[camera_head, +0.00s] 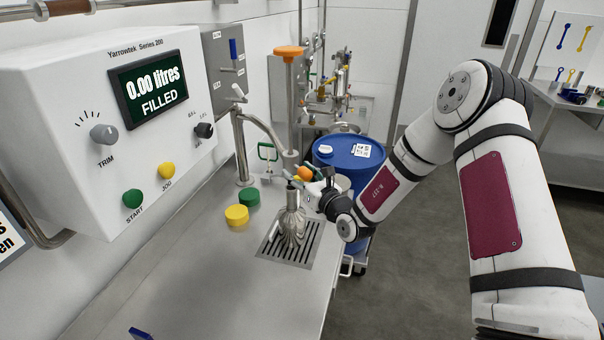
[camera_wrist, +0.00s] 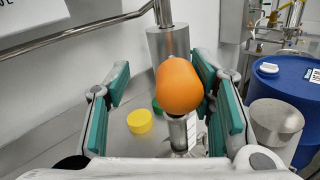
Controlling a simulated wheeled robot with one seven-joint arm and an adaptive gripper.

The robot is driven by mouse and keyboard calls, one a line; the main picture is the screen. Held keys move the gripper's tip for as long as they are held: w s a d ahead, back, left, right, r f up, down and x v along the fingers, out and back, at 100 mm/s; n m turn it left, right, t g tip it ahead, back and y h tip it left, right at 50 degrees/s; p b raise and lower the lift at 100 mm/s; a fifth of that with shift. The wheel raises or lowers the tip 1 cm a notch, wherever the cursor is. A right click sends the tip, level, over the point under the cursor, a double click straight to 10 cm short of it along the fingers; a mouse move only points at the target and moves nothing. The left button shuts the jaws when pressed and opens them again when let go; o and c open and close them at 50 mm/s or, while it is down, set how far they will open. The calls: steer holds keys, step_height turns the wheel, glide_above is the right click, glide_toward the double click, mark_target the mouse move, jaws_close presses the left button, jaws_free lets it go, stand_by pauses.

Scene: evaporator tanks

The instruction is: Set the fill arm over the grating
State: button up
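The steel fill arm (camera_head: 262,124) curves from an upright post on the bench to a vertical spout part near the grating (camera_head: 271,245). Below it, a ribbed steel bulb (camera_head: 290,224) overlaps the grating in the head view; I cannot tell whether it touches. An orange ball knob (camera_head: 304,174) shows beside the spout. In the wrist view, the orange knob (camera_wrist: 180,86) appears between the teal finger pads, closer to the right pad. My gripper (camera_head: 316,188) is open, its fingers wide apart (camera_wrist: 162,78); contact with the knob is unclear.
A white control box (camera_head: 110,120) reads 0.00 litres, FILLED. Yellow (camera_head: 237,215) and green (camera_head: 249,198) caps lie left of the grating. A blue drum (camera_head: 345,152) stands behind on the right. A tall rod with an orange top (camera_head: 290,51) rises behind the spout. The near bench is mostly clear.

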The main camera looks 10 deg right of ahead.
steer(key=shift+d, duration=0.15)
steer(key=shift+d, duration=0.1)
steer(key=shift+s+d, duration=0.15)
steer(key=shift+s, duration=0.15)
steer(key=v, duration=1.1)
steer(key=shift+s, duration=0.1)
